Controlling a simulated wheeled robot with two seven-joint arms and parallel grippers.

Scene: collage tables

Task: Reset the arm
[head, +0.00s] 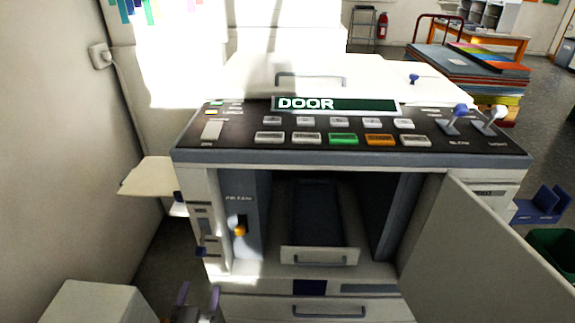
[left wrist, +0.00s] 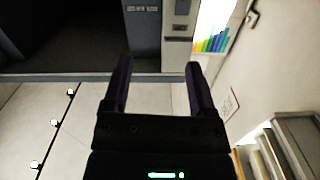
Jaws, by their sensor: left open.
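My left gripper (head: 198,300) is low in the head view, in front of the left part of a large copier-like machine (head: 190,210). Its two dark fingers stand apart with nothing between them, as the left wrist view (left wrist: 158,85) also shows. They look clear of the machine, though the exact gap cannot be told. Most of the left arm is out of sight or unclear at the bottom edge. My right gripper is in neither view.
The machine's display (head: 335,104) reads DOOR. Its front door (head: 490,250) hangs open to the right, baring a dark bay with a handled tray (head: 319,257) and an orange lever (head: 240,230). A side tray (head: 150,178) juts left towards the wall (head: 50,150).

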